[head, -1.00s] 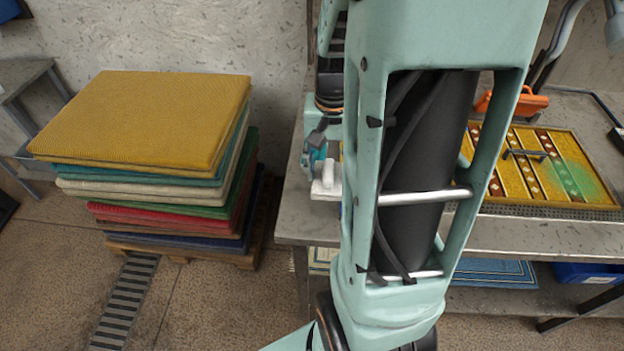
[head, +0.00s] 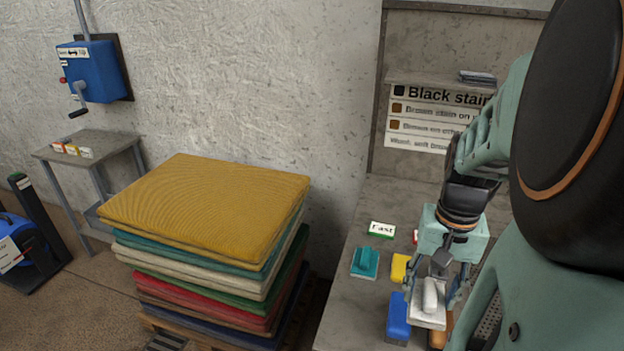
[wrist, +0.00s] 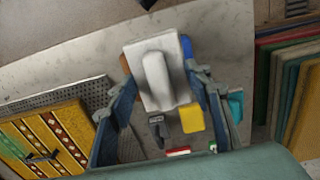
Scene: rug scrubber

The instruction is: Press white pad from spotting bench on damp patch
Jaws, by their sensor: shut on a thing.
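My gripper (head: 438,292) is shut on the white pad (head: 428,318), which has a raised white grip on its back. The wrist view shows the pad (wrist: 137,62) between my two fingers (wrist: 160,82). The pad is over the near left end of the spotting bench (head: 351,312); its height above the top is hard to judge. A yellow patterned rug (wrist: 60,127) lies on the bench at the left of the wrist view. A green-tinted patch (wrist: 11,148) shows at its edge; whether that is the damp patch I cannot tell. My arm hides the rug in the head view.
Teal (head: 365,263), yellow (head: 399,268) and blue (head: 397,318) pads sit beside the white one. A small "Fast" label (head: 382,229) stands behind them. A sign board (head: 430,115) is on the back wall. A tall rug stack (head: 205,210) stands left of the bench.

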